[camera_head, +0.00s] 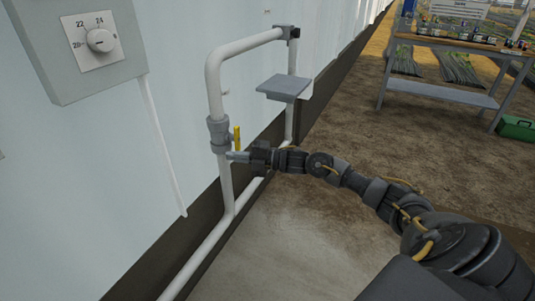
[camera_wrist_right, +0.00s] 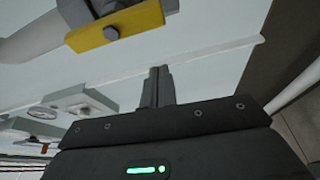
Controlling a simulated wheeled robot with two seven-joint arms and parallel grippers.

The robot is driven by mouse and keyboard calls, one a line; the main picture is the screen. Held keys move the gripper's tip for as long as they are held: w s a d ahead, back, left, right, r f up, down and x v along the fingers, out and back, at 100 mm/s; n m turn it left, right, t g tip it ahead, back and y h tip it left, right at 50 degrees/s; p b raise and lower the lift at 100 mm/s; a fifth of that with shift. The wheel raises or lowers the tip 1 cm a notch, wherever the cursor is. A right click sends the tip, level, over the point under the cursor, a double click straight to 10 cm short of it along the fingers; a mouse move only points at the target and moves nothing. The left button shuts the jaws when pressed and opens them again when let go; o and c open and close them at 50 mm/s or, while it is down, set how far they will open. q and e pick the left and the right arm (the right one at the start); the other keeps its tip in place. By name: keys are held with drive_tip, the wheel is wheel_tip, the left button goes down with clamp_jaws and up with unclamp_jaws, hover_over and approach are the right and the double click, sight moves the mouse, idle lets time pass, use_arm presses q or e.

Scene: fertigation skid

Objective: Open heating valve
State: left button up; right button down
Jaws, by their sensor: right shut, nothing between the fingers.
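The heating valve (camera_head: 218,134) is a grey fitting on the white vertical pipe, left of centre in the head view. Its yellow handle (camera_head: 237,138) stands upright, roughly along the pipe. In the right wrist view the yellow handle (camera_wrist_right: 118,26) is at the top, with a dark bolt on it. My right gripper (camera_head: 232,156) is shut and empty, with its fingertips close to the handle's lower end. In the right wrist view the closed fingers (camera_wrist_right: 157,74) appear apart from the handle. Any contact is hard to tell. My left gripper is not in view.
A grey control box (camera_head: 68,45) with a dial hangs on the pale wall at upper left. A small grey shelf (camera_head: 284,87) is beside the pipe loop. A bench (camera_head: 440,90) with bottles and a green box (camera_head: 515,128) stand far right. The floor between is clear.

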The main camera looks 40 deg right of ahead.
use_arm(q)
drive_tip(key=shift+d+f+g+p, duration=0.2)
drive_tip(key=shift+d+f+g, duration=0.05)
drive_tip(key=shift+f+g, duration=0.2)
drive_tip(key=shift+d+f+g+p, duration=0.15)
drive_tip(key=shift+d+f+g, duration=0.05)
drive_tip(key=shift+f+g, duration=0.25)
use_arm(e)
drive_tip(key=v, duration=0.9)
drive_tip(key=shift+d, duration=0.4)
